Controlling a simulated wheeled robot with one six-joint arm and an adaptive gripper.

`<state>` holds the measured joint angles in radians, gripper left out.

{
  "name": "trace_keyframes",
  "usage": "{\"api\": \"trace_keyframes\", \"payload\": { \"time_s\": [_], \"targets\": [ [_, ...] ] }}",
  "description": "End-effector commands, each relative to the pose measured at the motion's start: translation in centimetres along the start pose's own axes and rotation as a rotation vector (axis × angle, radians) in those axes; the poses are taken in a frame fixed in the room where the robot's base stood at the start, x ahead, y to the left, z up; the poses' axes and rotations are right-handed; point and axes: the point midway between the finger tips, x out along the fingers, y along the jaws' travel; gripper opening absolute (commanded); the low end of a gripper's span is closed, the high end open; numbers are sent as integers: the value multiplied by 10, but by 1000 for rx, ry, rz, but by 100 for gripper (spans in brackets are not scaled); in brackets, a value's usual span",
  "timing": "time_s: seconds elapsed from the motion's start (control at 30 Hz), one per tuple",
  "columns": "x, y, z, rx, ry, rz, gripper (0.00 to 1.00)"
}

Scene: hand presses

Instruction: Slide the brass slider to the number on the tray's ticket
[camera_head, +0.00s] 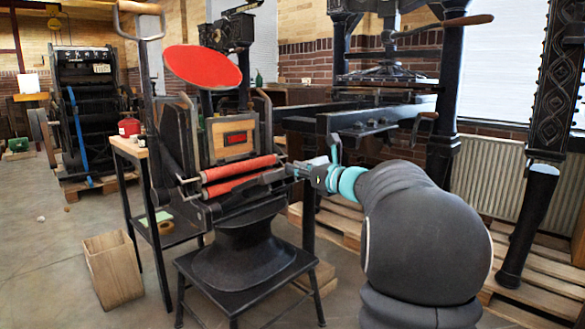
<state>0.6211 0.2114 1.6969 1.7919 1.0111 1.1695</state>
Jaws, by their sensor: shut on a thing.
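The black hand press (245,240) with a round red ink disc (203,66) and red rollers (240,174) stands left of centre. My gripper (292,170) reaches in from the right, at the right end of the rollers. It is shut on a small part there, which looks to be the brass slider; the fingers and distance hide its shape and any scale. A wooden block with a red piece (235,138) sits upright in the press. I cannot make out the tray, its ticket or a number.
A narrow side table (128,147) with a red can (129,126) stands left of the press. A wooden bin (112,270) is on the floor. A larger black press (385,90) stands behind on pallets.

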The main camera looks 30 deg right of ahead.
Motion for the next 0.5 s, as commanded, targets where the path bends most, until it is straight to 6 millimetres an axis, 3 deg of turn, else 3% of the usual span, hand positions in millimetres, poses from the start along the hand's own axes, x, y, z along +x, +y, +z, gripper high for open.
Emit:
{"api": "trace_keyframes", "payload": {
  "time_s": [0.27, 0.3, 0.37, 0.5],
  "targets": [
    [-2, -6, 0, 1, 0, -10, 3],
    [-2, -6, 0, 1, 0, -11, 33],
    [-2, -7, 0, 1, 0, -11, 47],
    [-1, -4, 0, 1, 0, -7, 47]
  ]
}}
